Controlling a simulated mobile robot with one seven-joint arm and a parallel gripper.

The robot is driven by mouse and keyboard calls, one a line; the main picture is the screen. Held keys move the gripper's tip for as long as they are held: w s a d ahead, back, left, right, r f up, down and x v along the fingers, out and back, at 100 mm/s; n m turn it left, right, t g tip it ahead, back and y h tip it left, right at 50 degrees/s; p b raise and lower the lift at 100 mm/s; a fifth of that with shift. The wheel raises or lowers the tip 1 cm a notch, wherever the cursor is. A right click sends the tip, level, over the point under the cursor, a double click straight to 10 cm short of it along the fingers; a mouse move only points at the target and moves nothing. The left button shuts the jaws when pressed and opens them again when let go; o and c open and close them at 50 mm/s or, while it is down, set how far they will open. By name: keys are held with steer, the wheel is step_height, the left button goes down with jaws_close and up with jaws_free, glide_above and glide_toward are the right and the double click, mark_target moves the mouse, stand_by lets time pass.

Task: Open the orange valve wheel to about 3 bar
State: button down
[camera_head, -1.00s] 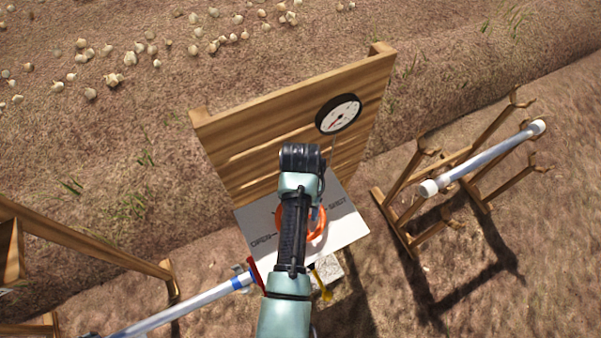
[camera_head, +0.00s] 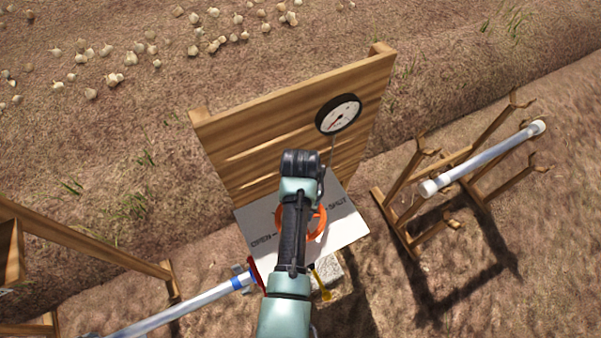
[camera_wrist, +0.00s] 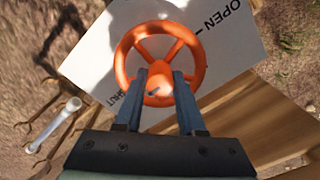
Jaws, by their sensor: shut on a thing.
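The orange valve wheel (camera_wrist: 193,41) lies over a pale panel (camera_wrist: 231,55) lettered OPEN and SHUT. In the wrist view my gripper (camera_wrist: 160,92) has its two fingers at the wheel's hub, shut on the wheel. In the head view my arm covers much of the wheel (camera_head: 319,222), and the fingertips are hidden. The round pressure gauge (camera_head: 338,115) is on the wooden backboard (camera_head: 250,140). Its red needle points to the lower left; the numbers are too small to read.
A wooden rack (camera_head: 470,175) holding a white pipe (camera_head: 485,160) stands at the right. Another pipe (camera_head: 190,304) with a blue band and a red handle (camera_head: 256,272) lies at the lower left. A yellow handle (camera_head: 321,284) is below the panel. Onions lie on the soil behind.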

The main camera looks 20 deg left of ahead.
steer(key=shift+n, duration=0.3)
steer(key=n+p, duration=0.1)
steer(key=n, duration=0.2)
steer(key=shift+r+n+p, duration=0.1)
steer(key=shift+n+p, duration=0.2)
steer(key=shift+p, duration=0.05)
steer(key=shift+w+n+p, duration=0.1)
steer(key=shift+n+p, duration=0.45)
steer(key=shift+n, duration=1.75)
steer(key=c, duration=0.5)
jaws_free()
step_height(320, 180, up, 13)
steer(key=b, duration=0.1)
